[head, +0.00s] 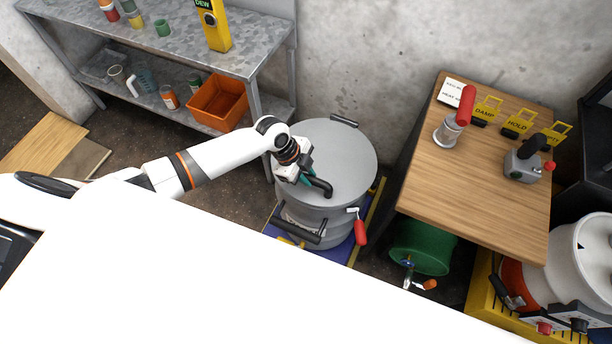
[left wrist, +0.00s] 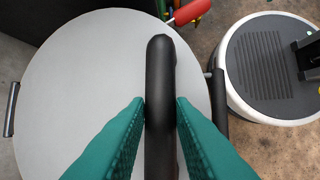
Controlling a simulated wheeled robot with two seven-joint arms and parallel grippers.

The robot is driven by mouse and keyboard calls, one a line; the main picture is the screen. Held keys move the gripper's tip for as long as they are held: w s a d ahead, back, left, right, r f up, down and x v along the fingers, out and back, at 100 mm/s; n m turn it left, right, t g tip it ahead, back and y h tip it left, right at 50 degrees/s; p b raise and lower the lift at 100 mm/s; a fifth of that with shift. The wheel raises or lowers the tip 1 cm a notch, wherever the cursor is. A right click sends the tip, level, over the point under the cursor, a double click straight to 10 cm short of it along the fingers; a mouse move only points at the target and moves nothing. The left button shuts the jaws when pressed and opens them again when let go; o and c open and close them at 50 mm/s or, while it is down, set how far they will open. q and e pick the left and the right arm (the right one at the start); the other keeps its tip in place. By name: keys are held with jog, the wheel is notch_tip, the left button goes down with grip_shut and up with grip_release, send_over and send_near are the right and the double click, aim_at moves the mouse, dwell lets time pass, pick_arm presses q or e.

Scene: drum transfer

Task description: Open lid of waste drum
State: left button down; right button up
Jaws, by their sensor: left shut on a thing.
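My left gripper (head: 303,178) is at this handle. In the left wrist view, its teal fingers (left wrist: 160,115) are shut on the black handle (left wrist: 160,70), one on each side, above the grey lid (left wrist: 80,80). The lid looks seated on the drum. A red-gripped lever (head: 360,229) hangs down on the drum's front right side. My right gripper is out of view.
A metal shelf (head: 170,40) with bottles and an orange bin (head: 220,103) stands left of the drum. A wooden table (head: 475,185) with tools and yellow tags stands to the right. A green drum (head: 422,247) lies below it. A blue pallet (head: 335,254) is under the waste drum.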

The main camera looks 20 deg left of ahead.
pick_arm(q)
jog(key=w+r+g+p, duration=0.2)
jog(key=w+r, duration=0.7)
jog(key=r, duration=0.5)
jog(key=shift+r+n+p, duration=0.15)
jog(key=shift+n+p, duration=0.15)
jog(key=shift+p, duration=0.1)
jog(key=shift+d, duration=0.1)
